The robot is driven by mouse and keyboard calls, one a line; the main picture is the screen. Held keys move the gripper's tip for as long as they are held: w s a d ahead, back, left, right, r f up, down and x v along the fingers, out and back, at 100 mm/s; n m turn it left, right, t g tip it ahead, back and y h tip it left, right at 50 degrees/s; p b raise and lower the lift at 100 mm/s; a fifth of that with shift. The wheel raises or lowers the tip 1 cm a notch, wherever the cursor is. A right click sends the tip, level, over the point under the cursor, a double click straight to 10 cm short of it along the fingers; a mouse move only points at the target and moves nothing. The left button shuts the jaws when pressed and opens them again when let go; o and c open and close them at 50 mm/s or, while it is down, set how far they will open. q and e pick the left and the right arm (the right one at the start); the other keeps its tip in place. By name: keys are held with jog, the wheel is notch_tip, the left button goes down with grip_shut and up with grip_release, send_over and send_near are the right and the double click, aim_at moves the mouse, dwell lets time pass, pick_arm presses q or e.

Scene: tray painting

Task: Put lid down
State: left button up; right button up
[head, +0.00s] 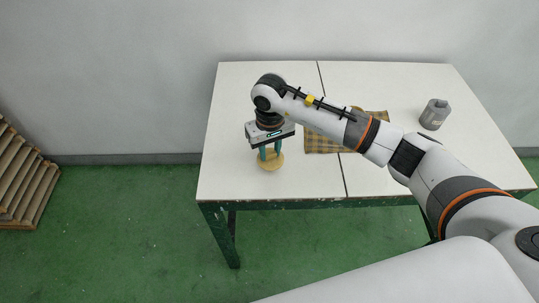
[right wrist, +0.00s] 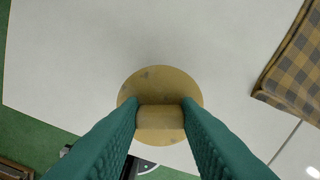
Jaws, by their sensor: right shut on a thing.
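The lid (right wrist: 160,85) is a round tan disc with a block-like knob (right wrist: 160,117) on top. My right gripper (right wrist: 160,118) is shut on the knob, with one green finger on each side of it. In the head view the lid (head: 271,164) shows below my right gripper (head: 269,153), over the left part of the white table (head: 230,110). I cannot tell whether the lid touches the table top or is held just above it. My left gripper is not in view.
A brown checked cloth (head: 320,143) lies on the table to the right of the lid, partly behind my right arm; it also shows in the right wrist view (right wrist: 297,70). A grey canister (head: 434,115) stands at the right. Stacked wooden trays (head: 22,180) are at far left.

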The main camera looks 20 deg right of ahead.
aim_at(270, 152)
notch_tip(270, 152, down, 3)
jog(key=shift+f, duration=0.2)
jog(key=o, duration=1)
jog(key=shift+c, duration=0.2)
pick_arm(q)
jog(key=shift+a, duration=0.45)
pick_arm(e)
jog(key=shift+r, duration=0.1)
jog(key=shift+r, duration=0.5)
pick_arm(q)
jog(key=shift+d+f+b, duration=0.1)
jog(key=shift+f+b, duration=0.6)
jog(key=shift+b, duration=0.1)
pick_arm(e)
notch_tip(270, 152, up, 11)
jog(key=shift+r, duration=0.15)
